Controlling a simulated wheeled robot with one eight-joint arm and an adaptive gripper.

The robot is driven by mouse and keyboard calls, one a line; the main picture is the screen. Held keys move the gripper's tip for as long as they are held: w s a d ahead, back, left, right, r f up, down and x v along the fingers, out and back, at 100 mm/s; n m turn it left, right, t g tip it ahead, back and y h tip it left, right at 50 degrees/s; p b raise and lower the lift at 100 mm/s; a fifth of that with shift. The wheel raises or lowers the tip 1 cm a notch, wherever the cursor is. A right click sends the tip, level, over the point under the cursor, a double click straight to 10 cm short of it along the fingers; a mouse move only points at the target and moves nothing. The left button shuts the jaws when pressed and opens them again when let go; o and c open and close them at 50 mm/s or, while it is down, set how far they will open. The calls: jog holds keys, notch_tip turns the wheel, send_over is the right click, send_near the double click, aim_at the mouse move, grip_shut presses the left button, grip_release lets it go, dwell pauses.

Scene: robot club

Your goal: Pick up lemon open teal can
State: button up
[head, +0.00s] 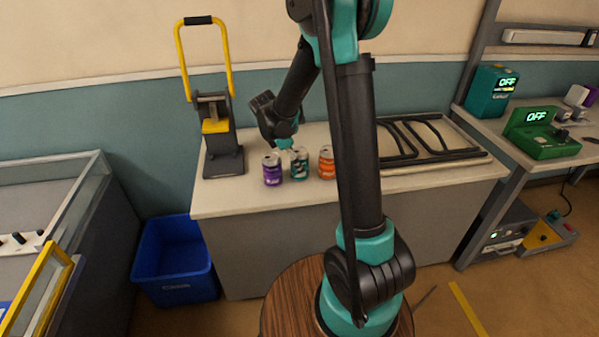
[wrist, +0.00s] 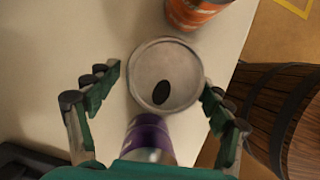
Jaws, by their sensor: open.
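The teal can (head: 299,166) stands upright on the white counter, between a purple can (head: 272,170) and an orange can (head: 327,163). In the wrist view the round grey top of the middle can (wrist: 165,75), with a dark oval opening, faces me. My gripper (wrist: 162,88) is open, with one finger on each side of that top and nothing held. The can's teal side is hidden in the wrist view. The purple can (wrist: 148,138) is close below it there, partly covered by my gripper, and the orange can (wrist: 196,12) is above.
A yellow-handled press (head: 214,125) stands at the counter's left end. Dark metal frames (head: 425,138) lie on the right part of the counter (head: 240,199). A blue bin (head: 175,262) is on the floor at left. The counter's front strip is clear.

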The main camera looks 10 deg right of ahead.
jog(key=shift+x, duration=1.25)
jog(key=c, duration=0.9)
jog(key=shift+r, duration=0.2)
